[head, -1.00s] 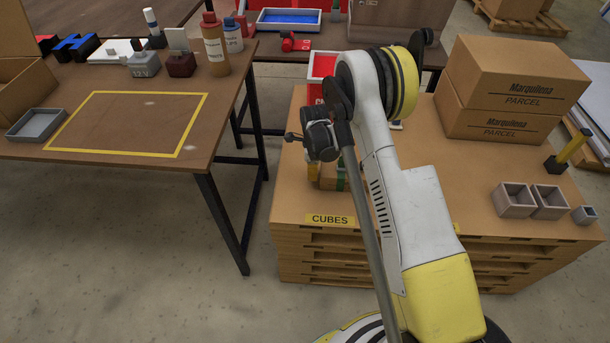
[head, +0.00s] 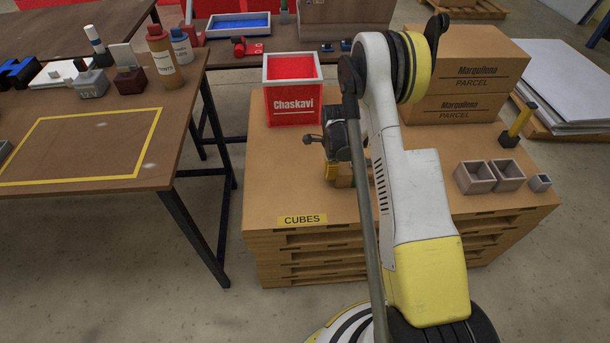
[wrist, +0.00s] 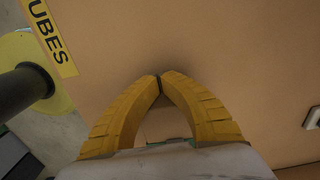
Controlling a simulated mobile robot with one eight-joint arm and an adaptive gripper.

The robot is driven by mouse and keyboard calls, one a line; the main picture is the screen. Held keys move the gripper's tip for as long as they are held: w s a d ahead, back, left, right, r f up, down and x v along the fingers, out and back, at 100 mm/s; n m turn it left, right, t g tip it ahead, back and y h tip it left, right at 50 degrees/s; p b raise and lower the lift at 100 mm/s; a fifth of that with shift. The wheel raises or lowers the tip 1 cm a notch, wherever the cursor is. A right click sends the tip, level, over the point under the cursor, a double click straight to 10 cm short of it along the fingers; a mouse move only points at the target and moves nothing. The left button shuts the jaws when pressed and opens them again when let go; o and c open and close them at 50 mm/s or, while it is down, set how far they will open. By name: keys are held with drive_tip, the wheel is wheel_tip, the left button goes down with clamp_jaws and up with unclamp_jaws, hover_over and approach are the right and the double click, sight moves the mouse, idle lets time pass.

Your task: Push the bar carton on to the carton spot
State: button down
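My gripper (wrist: 158,77) shows in the wrist view with its yellow fingers meeting at the tips, and nothing is between the tips. It is over the tan top of the pallet stack (head: 282,190), close to the CUBES label (wrist: 50,35). In the head view my arm hides much of the gripper. I cannot surely pick out the bar carton in either view. A yellow-outlined rectangle (head: 95,115) lies bare on the brown table at left; I cannot tell whether it is the carton spot.
A red, white-rimmed Chaskavi box (head: 292,107) stands at the stack's back left. Parcel cartons (head: 470,65) are at its back right, with grey trays (head: 474,178) and a yellow post (head: 520,119) nearer. Bottles (head: 163,57) stand on the left table. Floor shows between table and stack.

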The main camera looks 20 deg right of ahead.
sight(364, 167)
drive_tip(key=s+d, duration=0.1)
drive_tip(key=d, duration=0.2)
drive_tip(key=s+d, duration=0.1)
drive_tip(key=d, duration=0.3)
drive_tip(key=s+d, duration=0.1)
drive_tip(key=d, duration=0.3)
drive_tip(key=shift+s, duration=0.3)
